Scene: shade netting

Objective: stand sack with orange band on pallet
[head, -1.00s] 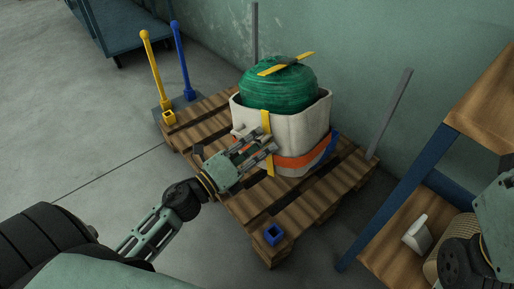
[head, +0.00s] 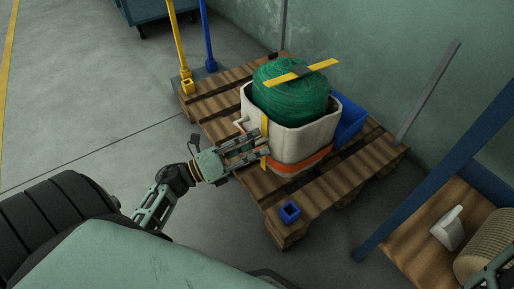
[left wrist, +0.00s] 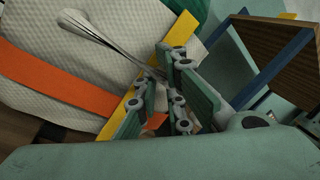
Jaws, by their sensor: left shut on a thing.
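The sack with the orange band (head: 301,163) is white and stands roughly upright on the wooden pallet (head: 335,190). A green bundle (head: 285,100) with a yellow strip across its top fills its mouth. My left gripper (head: 258,150) is shut on the sack at its near left side, by the yellow strap. In the left wrist view the fingers (left wrist: 165,105) meet at the yellow strap edge, with the orange band (left wrist: 50,85) beside them. The exact grip point is partly hidden by the fingers. My right gripper is out of view.
A blue bin (head: 350,118) sits close behind the sack's right side. A blue socket (head: 290,211) is at the pallet's near corner. Yellow and blue posts (head: 181,50) stand at the far left, a grey post (head: 428,92) at right.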

